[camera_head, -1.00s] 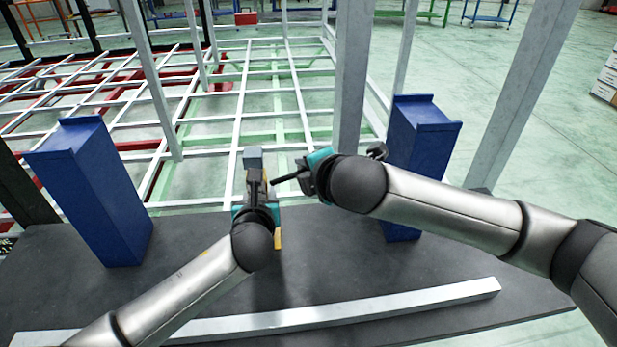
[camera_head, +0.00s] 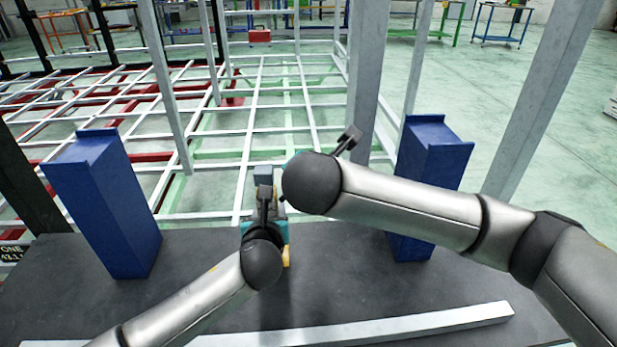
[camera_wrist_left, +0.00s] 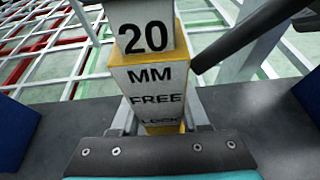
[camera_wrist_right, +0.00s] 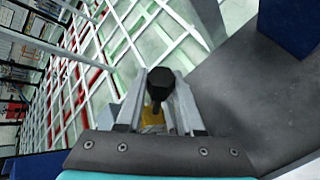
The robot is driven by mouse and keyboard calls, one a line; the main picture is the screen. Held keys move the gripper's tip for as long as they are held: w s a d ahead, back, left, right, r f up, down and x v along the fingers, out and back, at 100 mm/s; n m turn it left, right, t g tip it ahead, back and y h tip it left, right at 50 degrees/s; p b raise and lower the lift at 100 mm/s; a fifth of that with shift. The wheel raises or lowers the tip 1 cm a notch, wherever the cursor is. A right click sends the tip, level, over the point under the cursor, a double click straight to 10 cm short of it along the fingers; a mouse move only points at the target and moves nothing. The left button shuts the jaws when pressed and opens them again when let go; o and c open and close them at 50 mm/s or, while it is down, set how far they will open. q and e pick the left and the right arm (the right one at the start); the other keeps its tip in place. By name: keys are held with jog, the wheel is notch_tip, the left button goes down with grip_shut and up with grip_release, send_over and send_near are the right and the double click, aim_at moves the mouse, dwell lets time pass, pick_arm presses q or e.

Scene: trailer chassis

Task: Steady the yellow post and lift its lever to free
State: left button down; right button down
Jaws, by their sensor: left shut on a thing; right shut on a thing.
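The yellow post (camera_wrist_left: 165,128) stands upright on the dark table, with a pale label reading "20 MM FREE LOCK". In the head view its grey top (camera_head: 263,175) shows above my left gripper (camera_head: 265,212), and a yellow part (camera_head: 287,256) shows below. My left gripper (camera_wrist_left: 160,108) is shut on the post, a finger on each side. The dark lever (camera_wrist_right: 160,83) is seen end-on between the fingers of my right gripper (camera_wrist_right: 160,92), which is shut on it. In the head view my right wrist hides that gripper. The lever's exact angle is unclear.
Blue blocks stand left (camera_head: 104,205) and right (camera_head: 430,155) on the dark table (camera_head: 200,285). A long pale bar (camera_head: 400,327) lies along the front. Upright grey posts (camera_head: 367,75) and the chassis frame (camera_head: 255,115) stand behind.

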jog(key=c, duration=0.5)
grip_release()
jog(key=shift+s+r, duration=0.1)
jog(key=v, duration=1.1)
jog(key=shift+s+r, duration=0.2)
jog(key=shift+s, duration=0.15)
